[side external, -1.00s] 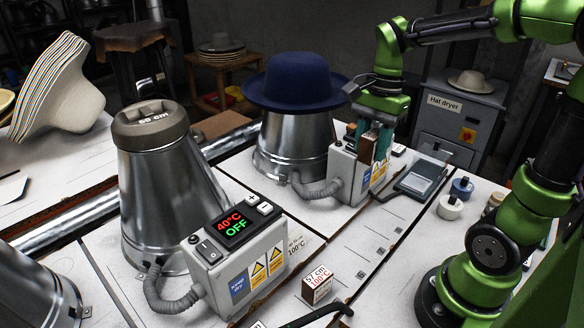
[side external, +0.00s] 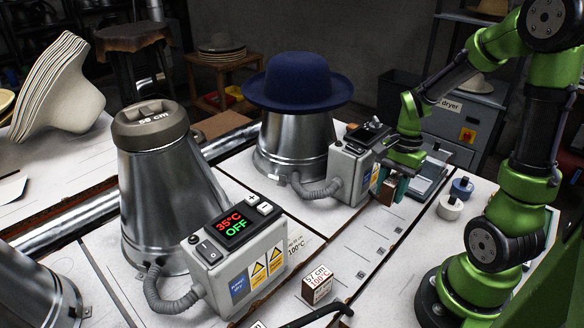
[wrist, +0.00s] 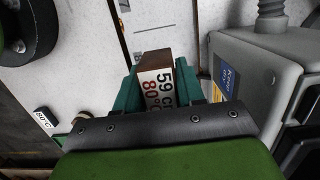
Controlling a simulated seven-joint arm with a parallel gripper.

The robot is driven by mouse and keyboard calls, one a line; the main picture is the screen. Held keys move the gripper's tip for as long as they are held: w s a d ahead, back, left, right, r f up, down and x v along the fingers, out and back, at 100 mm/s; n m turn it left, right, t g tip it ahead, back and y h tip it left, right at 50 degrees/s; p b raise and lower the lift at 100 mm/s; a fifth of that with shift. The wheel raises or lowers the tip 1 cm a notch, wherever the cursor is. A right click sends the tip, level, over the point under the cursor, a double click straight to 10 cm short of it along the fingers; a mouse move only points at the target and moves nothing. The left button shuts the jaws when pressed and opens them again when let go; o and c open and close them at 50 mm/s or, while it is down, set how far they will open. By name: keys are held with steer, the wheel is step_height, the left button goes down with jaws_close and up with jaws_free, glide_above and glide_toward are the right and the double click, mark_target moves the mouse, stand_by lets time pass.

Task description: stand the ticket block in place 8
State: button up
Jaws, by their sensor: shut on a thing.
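My gripper (side external: 392,184) is low over the bench, beside the far grey control box and in front of a flat grey device. Its teal fingers are shut on a brown ticket block with a white face. In the wrist view the ticket block (wrist: 158,84) sits between the fingers and reads "59 cm 80°C". I cannot tell whether its base touches the bench. Another ticket block (side external: 319,283), marked "57 cm 100°C", stands on the bench near the front. Small dark numbered tags (side external: 380,250) line the bench strip; I cannot read a number 8.
The far control box (side external: 350,175) stands close to the left of my gripper, with a hose to the metal cone under the blue hat (side external: 298,82). A nearer control box (side external: 240,255) shows 35°C OFF. White and blue rolls (side external: 450,207) lie to the right. The strip between is mostly clear.

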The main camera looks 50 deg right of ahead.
mark_target(396, 178)
step_height(396, 178, down, 8)
steer(key=shift+r, duration=0.25)
steer(key=shift+f, duration=0.1)
steer(key=o, duration=1.1)
steer(key=shift+c, duration=0.2)
steer(key=r, duration=0.4)
steer(key=d+r, duration=0.1)
steer(key=r, duration=0.7)
steer(key=shift+d, duration=0.4)
steer(key=a+r+n+t, duration=0.3)
steer(key=a+r+n, duration=0.3)
steer(key=a+n, duration=0.1)
steer(key=a+r+n+t, duration=0.4)
steer(key=a+n, duration=0.3)
steer(key=a, duration=0.3)
steer(key=shift+r, duration=0.85)
steer(key=shift+s, duration=0.1)
